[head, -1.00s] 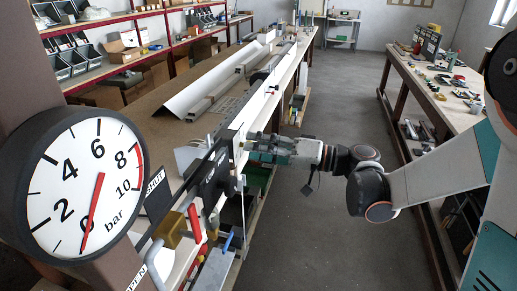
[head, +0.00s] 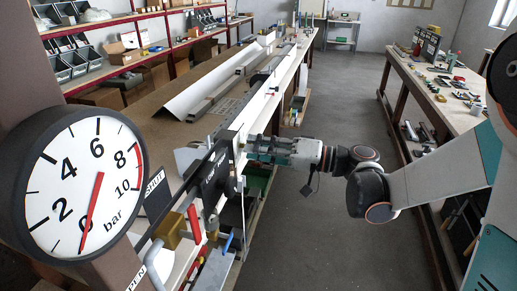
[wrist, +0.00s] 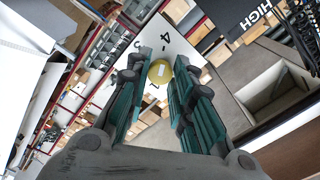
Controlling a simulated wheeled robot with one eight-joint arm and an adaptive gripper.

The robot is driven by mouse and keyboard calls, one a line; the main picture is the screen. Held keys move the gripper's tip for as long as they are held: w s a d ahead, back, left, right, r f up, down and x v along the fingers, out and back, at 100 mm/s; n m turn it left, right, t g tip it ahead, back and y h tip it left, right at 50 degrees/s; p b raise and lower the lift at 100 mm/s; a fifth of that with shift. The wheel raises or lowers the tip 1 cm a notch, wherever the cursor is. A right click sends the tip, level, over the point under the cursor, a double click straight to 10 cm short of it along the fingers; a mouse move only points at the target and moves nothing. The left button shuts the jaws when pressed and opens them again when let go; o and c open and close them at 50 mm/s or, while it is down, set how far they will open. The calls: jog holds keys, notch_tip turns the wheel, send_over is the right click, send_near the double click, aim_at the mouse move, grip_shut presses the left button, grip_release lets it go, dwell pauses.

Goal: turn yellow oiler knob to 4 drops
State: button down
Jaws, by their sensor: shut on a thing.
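The yellow oiler knob (wrist: 160,71) shows in the wrist view between the fingertips of my gripper (wrist: 159,80), with a pale mark on its face. Both fingers lie along its sides, shut on it. Behind it is a white scale plate (wrist: 184,48) with black numerals; a 4 stands just above the knob, and other numerals are partly hidden by the fingers. I cannot tell exactly which numeral the knob's mark points at. In the head view my gripper (head: 250,149) reaches left to the bench-side panel, and the knob is hidden there.
A large pressure gauge (head: 72,185) stands at the left front, its red needle near 0. A black panel (head: 214,177), a red handle (head: 194,222) and a brass fitting (head: 170,228) lie near my gripper. The aisle floor (head: 310,235) is clear.

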jog(key=c, duration=1.4)
grip_release()
jog(key=shift+d, duration=0.1)
jog(key=v, duration=1.2)
